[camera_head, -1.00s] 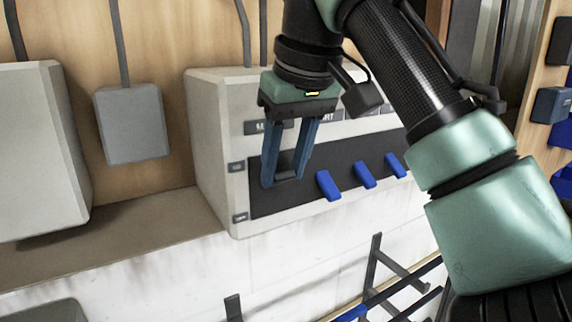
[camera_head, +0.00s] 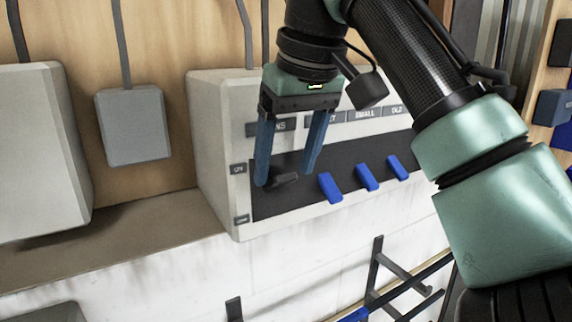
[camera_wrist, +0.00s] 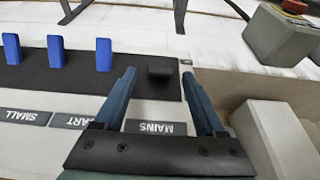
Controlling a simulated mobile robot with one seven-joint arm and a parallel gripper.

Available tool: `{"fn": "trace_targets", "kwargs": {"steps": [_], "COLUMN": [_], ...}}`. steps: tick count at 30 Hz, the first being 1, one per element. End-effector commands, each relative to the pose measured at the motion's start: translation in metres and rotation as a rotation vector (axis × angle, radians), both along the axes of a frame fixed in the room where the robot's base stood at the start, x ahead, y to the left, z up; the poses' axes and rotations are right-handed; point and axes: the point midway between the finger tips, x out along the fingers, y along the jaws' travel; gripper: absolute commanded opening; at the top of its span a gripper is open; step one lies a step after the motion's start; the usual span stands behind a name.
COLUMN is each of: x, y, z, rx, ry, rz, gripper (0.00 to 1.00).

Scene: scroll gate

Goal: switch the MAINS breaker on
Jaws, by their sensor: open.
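The breaker box (camera_head: 215,130) is pale, with a dark strip (camera_head: 340,155) across its slanted front. The black MAINS lever (camera_head: 284,180) is at the strip's left end, below the partly covered MAINS label. It also shows in the wrist view (camera_wrist: 160,73), near its label (camera_wrist: 150,127). It looks shorter and differently tilted than the blue levers; its exact setting is unclear. My gripper (camera_head: 286,178) is open, with one finger on each side of the lever and a gap on both sides. The wrist view shows this gap between the fingertips (camera_wrist: 158,71).
Three blue levers (camera_head: 330,187) (camera_head: 367,177) (camera_head: 397,167) stand right of my fingers, pointing down. A grey box (camera_head: 133,126) and a larger pale box (camera_head: 40,150) are to the left. Black brackets (camera_head: 375,270) stick out below.

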Motion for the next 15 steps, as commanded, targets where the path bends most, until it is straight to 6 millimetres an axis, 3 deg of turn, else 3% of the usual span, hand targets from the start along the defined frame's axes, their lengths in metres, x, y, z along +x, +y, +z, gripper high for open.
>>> {"fn": "trace_targets", "kwargs": {"steps": [9,15], "x": [-0.013,-0.018], "y": [-0.008,-0.01], "z": [0.043,0.06], "rx": [-0.002,-0.001], "ry": [-0.004,-0.001], "rz": [-0.005,-0.003], "gripper": [0.72,0.72]}}
